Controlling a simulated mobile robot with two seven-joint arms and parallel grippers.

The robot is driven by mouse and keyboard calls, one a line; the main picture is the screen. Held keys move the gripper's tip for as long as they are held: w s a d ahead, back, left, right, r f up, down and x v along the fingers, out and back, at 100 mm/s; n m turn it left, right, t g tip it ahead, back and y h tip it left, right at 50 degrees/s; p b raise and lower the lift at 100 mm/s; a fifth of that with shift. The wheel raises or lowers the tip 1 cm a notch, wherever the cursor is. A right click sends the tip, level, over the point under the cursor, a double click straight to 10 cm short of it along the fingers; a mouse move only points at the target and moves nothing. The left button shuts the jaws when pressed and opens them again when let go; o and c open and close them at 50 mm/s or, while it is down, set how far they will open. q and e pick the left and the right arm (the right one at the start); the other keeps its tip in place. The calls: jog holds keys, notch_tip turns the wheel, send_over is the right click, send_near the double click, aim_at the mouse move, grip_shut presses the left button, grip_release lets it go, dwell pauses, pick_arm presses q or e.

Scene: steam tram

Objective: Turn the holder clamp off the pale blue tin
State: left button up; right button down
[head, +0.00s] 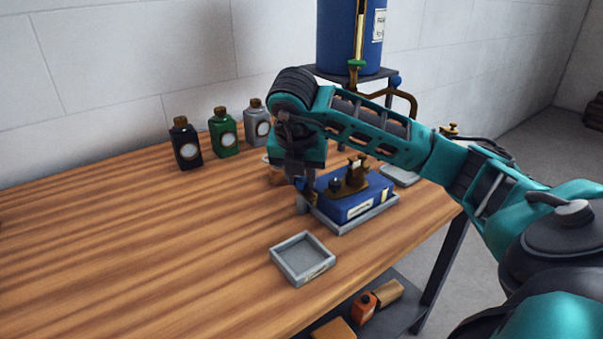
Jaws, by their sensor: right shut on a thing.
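My right gripper (303,187) reaches down at the left end of a dark blue box (352,204) in a shallow grey tray (368,217). It is shut on a small brownish part, which I take to be the holder clamp (311,198); the fingers cover most of it, so its angle cannot be told. A brass fitting with a dark knob (349,180) stands on top of the blue box. I cannot make out a pale blue tin; the gripper and arm hide the area behind them. My left gripper is not in view.
Black (186,146), green (224,136) and grey (256,126) bottles stand at the back by the wall. An empty square grey tray (302,260) lies in front. A blue tank (340,40) stands behind my arm. The left of the wooden table (130,240) is clear.

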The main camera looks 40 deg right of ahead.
jog(key=c, duration=0.8)
grip_release()
jog(key=shift+c, duration=0.2)
pick_arm(q)
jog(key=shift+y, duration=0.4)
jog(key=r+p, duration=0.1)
jog(key=p, duration=0.1)
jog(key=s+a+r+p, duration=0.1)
jog(key=p, duration=0.1)
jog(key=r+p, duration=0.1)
jog(key=p, duration=0.1)
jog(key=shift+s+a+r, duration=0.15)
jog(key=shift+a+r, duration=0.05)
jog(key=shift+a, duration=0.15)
pick_arm(e)
jog(key=v, duration=1.3)
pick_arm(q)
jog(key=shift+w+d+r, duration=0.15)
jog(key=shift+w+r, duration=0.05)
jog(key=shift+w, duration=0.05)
pick_arm(e)
jog(key=shift+a+f, duration=0.1)
jog(key=shift+f, duration=0.05)
